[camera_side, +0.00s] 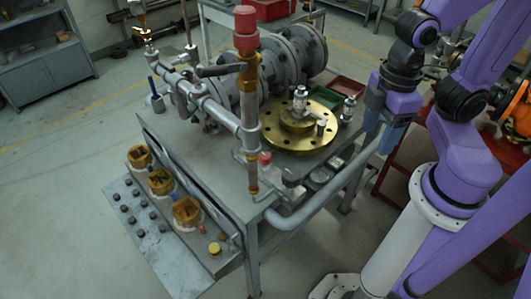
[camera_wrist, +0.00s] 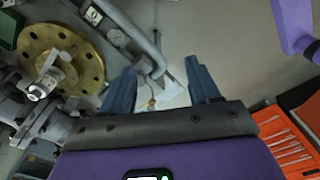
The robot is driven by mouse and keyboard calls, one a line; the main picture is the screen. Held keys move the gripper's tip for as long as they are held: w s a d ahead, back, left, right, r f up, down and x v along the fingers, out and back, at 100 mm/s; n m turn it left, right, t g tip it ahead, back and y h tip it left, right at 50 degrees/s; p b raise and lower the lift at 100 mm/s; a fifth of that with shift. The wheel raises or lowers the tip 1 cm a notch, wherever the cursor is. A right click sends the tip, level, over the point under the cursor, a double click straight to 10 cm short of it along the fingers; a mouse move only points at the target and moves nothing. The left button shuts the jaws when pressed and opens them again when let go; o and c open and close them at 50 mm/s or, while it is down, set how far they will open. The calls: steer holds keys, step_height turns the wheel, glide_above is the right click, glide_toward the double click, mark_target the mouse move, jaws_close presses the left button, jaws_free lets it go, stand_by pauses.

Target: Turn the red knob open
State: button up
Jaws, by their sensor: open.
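A red knob (camera_side: 245,28) caps the tall vertical brass-coloured pipe in the side view. A smaller red piece (camera_side: 265,158) sits lower, near the same pipe; I cannot tell which of the two the task means. My gripper (camera_side: 380,136) is at the right side of the bench, well apart from both. In the wrist view my gripper (camera_wrist: 162,78) has its two blue fingers spread with nothing between them. No red knob can be made out in the wrist view.
A brass flange (camera_side: 300,142) with a valve lies on the grey bench (camera_side: 190,155); it also shows in the wrist view (camera_wrist: 85,62). Grey pipes surround the tall pipe. A panel (camera_side: 150,225) with yellow-brown fittings juts out at the front left. Red and green trays stand behind.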

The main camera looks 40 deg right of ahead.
steer(key=w+a+m+g, duration=0.1)
steer(key=w+a+m, duration=0.2)
steer(key=w+m, duration=0.3)
steer(key=m+g+y, duration=0.1)
steer(key=m+y, duration=0.3)
steer(key=m, duration=1.4)
glide_above(265, 155)
steer(key=w+d, duration=0.3)
steer(key=d, duration=0.3)
step_height(265, 155, down, 4)
steer(key=r, duration=0.1)
steer(key=x, duration=1.1)
steer(key=d+x, duration=0.1)
steer(key=x, duration=0.5)
steer(key=shift+a+f, duration=0.1)
steer(key=shift+f, duration=0.4)
steer(key=c, duration=1)
